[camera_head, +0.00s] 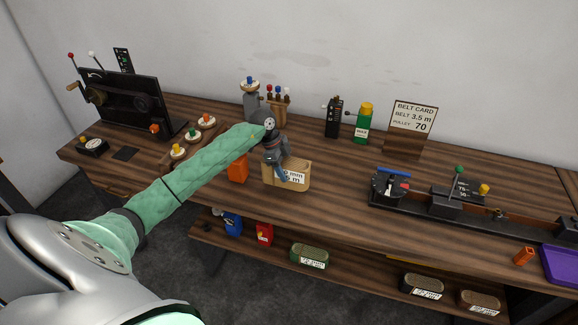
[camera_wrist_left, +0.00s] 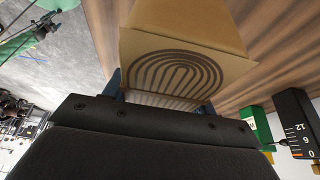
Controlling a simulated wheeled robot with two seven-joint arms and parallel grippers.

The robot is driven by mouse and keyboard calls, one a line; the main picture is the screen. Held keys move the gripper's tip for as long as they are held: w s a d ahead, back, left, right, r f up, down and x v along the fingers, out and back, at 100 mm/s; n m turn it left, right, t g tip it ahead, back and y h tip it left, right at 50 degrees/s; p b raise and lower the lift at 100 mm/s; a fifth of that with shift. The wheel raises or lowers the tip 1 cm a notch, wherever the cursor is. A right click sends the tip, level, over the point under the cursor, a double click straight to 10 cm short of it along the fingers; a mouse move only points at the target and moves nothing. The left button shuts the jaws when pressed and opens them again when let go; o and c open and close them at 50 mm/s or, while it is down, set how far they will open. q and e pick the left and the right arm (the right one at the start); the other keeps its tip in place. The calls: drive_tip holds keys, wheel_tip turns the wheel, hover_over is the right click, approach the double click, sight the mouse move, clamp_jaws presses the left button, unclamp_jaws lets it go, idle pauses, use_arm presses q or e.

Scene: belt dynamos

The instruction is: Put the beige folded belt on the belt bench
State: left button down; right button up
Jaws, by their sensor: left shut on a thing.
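The beige folded belt (camera_head: 296,174) is a boxy beige pack with a white label, in front of the wooden bench top in the head view. My left gripper (camera_head: 277,160) is shut on it from above. In the left wrist view the belt (camera_wrist_left: 190,55), with a dark looped pattern on its end, sits between the blue fingers of the left gripper (camera_wrist_left: 161,98). The wooden bench (camera_head: 340,205) spreads beneath it; I cannot tell whether the belt touches it. My right gripper is not in view.
An orange block (camera_head: 238,169) stands just left of the belt. A small wooden rack (camera_head: 277,108) and a green bottle (camera_head: 362,125) stand behind. A black rail device (camera_head: 445,202) lies at right. The lower shelf holds a green pack (camera_head: 309,254) and others. Bench right of the belt is clear.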

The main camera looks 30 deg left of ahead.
use_arm(q)
drive_tip(key=shift+f+p, duration=0.1)
drive_tip(key=shift+p, duration=0.2)
wheel_tip(320, 180, down, 2)
drive_tip(key=shift+f+p, duration=0.2)
drive_tip(key=shift+p, duration=0.8)
drive_tip(key=shift+f, duration=0.65)
drive_tip(key=c, duration=0.5)
unclamp_jaws()
drive_tip(key=shift+f, duration=0.1)
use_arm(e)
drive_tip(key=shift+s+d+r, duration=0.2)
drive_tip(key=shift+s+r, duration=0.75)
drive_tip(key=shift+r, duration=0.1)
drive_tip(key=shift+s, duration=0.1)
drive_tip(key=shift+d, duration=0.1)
